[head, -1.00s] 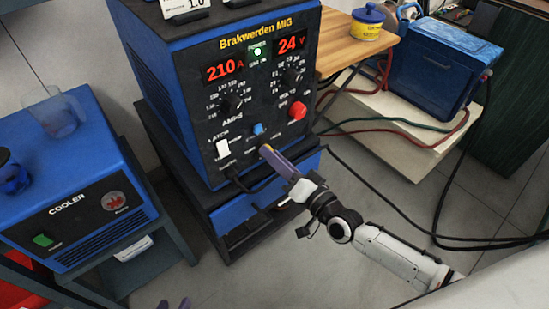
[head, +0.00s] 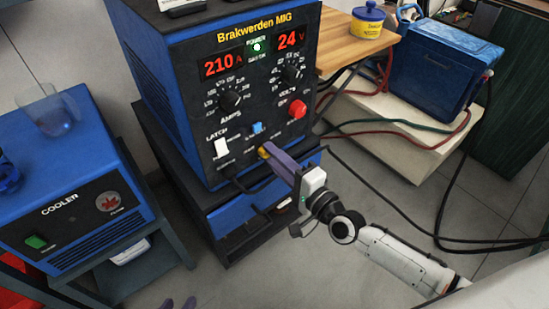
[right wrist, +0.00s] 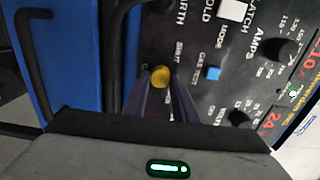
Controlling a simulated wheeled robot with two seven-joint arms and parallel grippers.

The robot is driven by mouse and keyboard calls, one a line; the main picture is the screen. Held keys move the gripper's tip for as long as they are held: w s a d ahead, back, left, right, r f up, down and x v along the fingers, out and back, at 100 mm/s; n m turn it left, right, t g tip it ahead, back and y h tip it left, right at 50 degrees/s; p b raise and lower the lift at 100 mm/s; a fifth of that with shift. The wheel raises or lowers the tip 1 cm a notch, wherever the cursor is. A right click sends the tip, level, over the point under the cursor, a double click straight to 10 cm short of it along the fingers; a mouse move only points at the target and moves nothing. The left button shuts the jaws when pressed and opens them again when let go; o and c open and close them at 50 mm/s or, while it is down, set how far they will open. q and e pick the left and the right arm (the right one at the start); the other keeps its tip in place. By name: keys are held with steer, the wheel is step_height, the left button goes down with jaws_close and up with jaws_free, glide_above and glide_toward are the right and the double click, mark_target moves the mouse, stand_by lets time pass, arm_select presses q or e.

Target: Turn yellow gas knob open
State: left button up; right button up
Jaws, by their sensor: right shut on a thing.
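The yellow gas knob (head: 263,153) is low on the front panel of the blue welder (head: 240,110), below the blue switch (head: 257,127). It also shows in the right wrist view (right wrist: 160,77), between the purple fingers. My right gripper (head: 267,152) reaches in from the lower right and is shut on the knob, its fingers on either side of it. The knob's pointer mark cannot be made out.
A red knob (head: 297,109) and black dials are above on the panel. A white latch switch (head: 222,147) is to the left, with a black cable below. The cooler (head: 75,225) stands left. Hoses and a blue box (head: 435,65) are at the right.

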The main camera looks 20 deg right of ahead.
arm_select(q)
steer(key=shift+w+r, duration=0.25)
arm_select(e)
steer(key=o, duration=1)
arm_select(q)
steer(key=shift+s+f, duration=0.2)
steer(key=shift+f, duration=0.1)
steer(key=shift+s+a+r+t+p, duration=0.3)
steer(key=shift+a+r+p, duration=0.25)
steer(key=shift+p, duration=0.15)
arm_select(e)
steer(key=v, duration=1)
steer(key=shift+s, duration=0.15)
arm_select(q)
steer(key=shift+d, duration=0.1)
